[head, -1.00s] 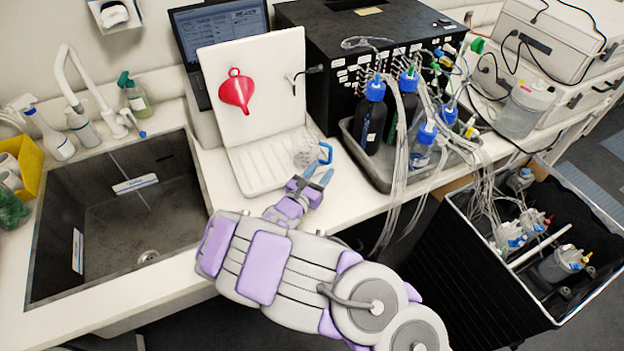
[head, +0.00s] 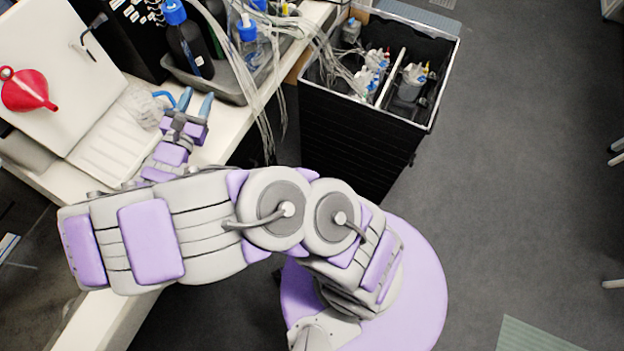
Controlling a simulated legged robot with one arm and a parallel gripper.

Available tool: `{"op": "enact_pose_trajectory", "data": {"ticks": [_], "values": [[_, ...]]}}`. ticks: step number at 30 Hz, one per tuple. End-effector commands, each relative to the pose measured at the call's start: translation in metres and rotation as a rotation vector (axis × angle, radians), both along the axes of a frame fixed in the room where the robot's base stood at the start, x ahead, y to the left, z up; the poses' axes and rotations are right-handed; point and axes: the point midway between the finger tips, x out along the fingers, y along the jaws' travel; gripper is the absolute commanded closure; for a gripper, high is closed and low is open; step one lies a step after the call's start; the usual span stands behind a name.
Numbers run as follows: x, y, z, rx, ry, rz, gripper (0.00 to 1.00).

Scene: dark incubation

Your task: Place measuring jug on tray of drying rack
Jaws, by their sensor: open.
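The clear measuring jug (head: 145,112) with its blue handle is on the white ribbed tray (head: 106,146) of the drying rack, at the tray's right end. The jug's see-through body is hard to make out, so I cannot tell if it stands upright or lies tilted. The rack's white back panel (head: 62,62) rises behind the tray. My gripper (head: 195,101) is open and empty, with its two blue-grey fingertips just right of the jug's handle. A narrow gap seems to show between handle and fingers.
A red funnel (head: 28,90) hangs on the back panel. Blue-capped bottles (head: 190,45) stand in a grey tray (head: 230,88) close right of my gripper. Loose tubes (head: 272,95) hang over the counter edge. A black bin (head: 360,135) stands right; the floor (head: 530,170) beyond is clear.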

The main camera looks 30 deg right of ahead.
Motion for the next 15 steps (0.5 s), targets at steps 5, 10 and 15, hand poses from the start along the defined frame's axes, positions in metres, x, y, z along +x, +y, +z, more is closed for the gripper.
{"op": "enact_pose_trajectory", "data": {"ticks": [5,10,15], "values": [[-0.031,-0.103,0.061,0.188,-0.129,-0.322,0.57],[-0.085,-0.175,0.091,0.370,-0.231,-0.605,0.57],[-0.148,-0.219,0.103,0.563,-0.320,-0.869,0.57]]}}
